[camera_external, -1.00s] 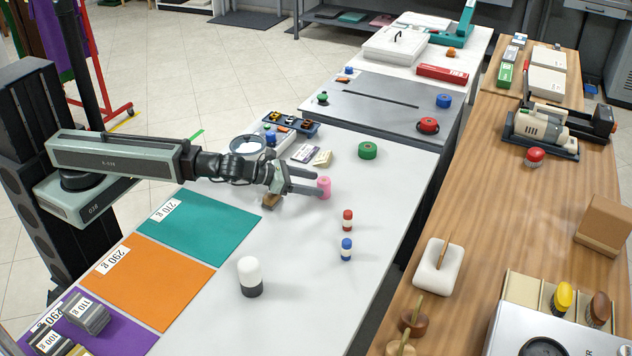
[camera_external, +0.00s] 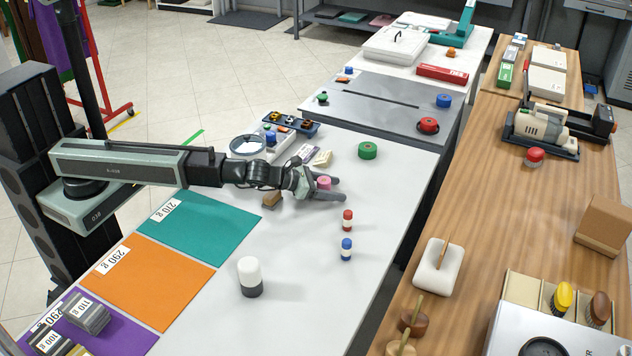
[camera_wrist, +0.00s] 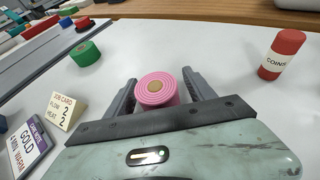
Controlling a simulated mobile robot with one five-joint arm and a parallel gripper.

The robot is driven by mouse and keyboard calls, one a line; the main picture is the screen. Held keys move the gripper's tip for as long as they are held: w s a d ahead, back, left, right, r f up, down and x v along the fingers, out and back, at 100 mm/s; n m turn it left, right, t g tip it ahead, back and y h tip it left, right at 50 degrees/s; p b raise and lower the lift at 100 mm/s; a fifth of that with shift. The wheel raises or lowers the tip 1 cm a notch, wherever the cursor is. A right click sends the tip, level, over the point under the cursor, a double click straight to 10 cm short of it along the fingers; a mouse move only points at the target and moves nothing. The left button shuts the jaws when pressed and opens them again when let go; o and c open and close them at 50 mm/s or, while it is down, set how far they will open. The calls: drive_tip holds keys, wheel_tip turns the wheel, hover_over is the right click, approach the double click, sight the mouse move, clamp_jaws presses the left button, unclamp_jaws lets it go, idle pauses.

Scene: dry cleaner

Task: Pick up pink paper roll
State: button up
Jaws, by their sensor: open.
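The pink paper roll (camera_external: 324,182) stands on the white table, and it also shows in the wrist view (camera_wrist: 157,90) with a tan core on top. My gripper (camera_external: 336,189) is low over the table with its fingers on either side of the roll. In the wrist view my gripper (camera_wrist: 158,88) is open, and the roll sits between the two fingers. A small gap shows at the right finger; the left finger is very close to the roll. The roll's lower part is hidden by my gripper.
A green roll (camera_external: 368,150) stands behind. A red coin tube (camera_external: 347,220) and a blue tube (camera_external: 346,249) stand to the front right.

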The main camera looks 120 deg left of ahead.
clamp_jaws()
wheel_tip(320, 180, up, 10)
drive_tip(key=p, duration=1)
